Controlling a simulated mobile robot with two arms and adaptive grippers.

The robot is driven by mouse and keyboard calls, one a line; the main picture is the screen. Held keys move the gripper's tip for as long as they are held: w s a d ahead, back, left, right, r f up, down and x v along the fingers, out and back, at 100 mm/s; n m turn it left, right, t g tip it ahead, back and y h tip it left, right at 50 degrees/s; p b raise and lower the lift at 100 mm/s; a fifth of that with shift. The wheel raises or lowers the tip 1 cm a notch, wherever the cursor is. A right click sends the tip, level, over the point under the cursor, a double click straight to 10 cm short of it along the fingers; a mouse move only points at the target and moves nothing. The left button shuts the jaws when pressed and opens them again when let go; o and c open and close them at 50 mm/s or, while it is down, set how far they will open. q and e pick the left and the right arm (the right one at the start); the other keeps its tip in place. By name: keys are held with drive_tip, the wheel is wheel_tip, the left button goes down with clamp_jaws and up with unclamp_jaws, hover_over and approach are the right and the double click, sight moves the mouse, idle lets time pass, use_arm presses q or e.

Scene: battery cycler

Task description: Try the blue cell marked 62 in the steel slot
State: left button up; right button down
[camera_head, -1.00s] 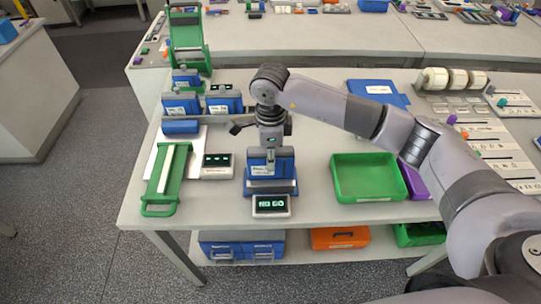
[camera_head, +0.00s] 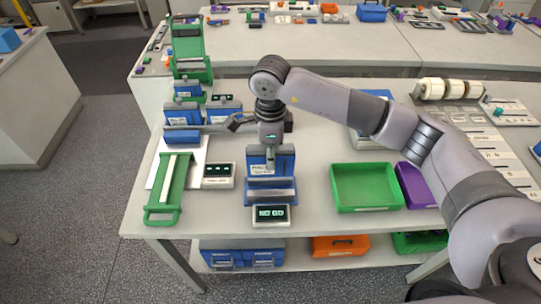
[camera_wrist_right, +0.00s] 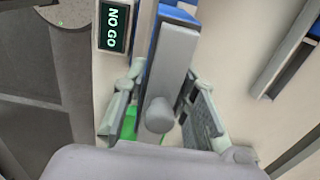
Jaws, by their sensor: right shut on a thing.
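My right gripper (camera_head: 270,163) points down at the blue station (camera_head: 285,188) near the table's front edge. In the right wrist view, its fingers (camera_wrist_right: 160,118) are around a grey, knobbed piece (camera_wrist_right: 178,65) with blue behind it; I cannot tell whether this is the cell or part of the slot. The blue block at the station carries a white label (camera_head: 262,169), too small to read. The station's display (camera_head: 271,215) reads NO GO, and it also shows in the right wrist view (camera_wrist_right: 115,27). My left gripper is not in view.
A green tray (camera_head: 364,207) and a purple bin (camera_head: 418,190) stand right of the station. A small display (camera_head: 217,176) and a green handled frame (camera_head: 163,214) lie left. Blue labelled blocks (camera_head: 183,112) stand behind. Bare table lies between the station and green tray.

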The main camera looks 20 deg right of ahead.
drive_tip(key=shift+r+p, duration=0.6)
drive_tip(key=shift+r, duration=1.15)
